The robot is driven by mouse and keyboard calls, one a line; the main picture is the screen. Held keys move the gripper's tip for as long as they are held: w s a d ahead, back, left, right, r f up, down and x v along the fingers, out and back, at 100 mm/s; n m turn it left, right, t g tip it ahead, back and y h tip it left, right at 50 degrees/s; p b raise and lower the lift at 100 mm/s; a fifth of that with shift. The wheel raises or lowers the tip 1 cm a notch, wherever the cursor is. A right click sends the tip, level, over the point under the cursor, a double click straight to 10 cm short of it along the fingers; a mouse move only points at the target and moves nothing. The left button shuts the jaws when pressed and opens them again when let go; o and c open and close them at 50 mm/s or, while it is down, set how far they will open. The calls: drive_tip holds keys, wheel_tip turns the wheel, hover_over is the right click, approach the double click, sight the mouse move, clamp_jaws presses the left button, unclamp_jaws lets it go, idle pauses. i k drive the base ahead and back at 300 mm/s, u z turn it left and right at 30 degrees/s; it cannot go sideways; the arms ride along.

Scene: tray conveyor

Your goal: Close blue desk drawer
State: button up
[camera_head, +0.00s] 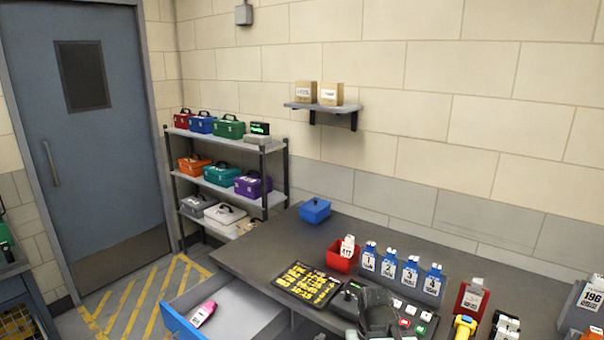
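The desk drawer is pulled out at the lower left of the grey desk (262,243). Its blue front (181,323) stands well away from the desk. Its pale inside (240,304) shows, with a pink and black item (203,313) lying in it near the front. A dark shape that looks like my gripper (378,308) is over the desk's front part at the bottom middle, to the right of the drawer and apart from it. Its fingers cannot be made out, and no held thing shows.
On the desk are a black tray with yellow pieces (306,284), a red bin (342,258), a blue box (314,210) and several blue numbered holders (390,262). A shelf rack (230,138) with toolboxes stands behind. Yellow-striped floor (140,296) lies open left of the drawer.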

sight(243, 311)
drive_tip(key=u, duration=1.85)
drive_tip(key=i, duration=0.65)
drive_tip(key=u, duration=1.6)
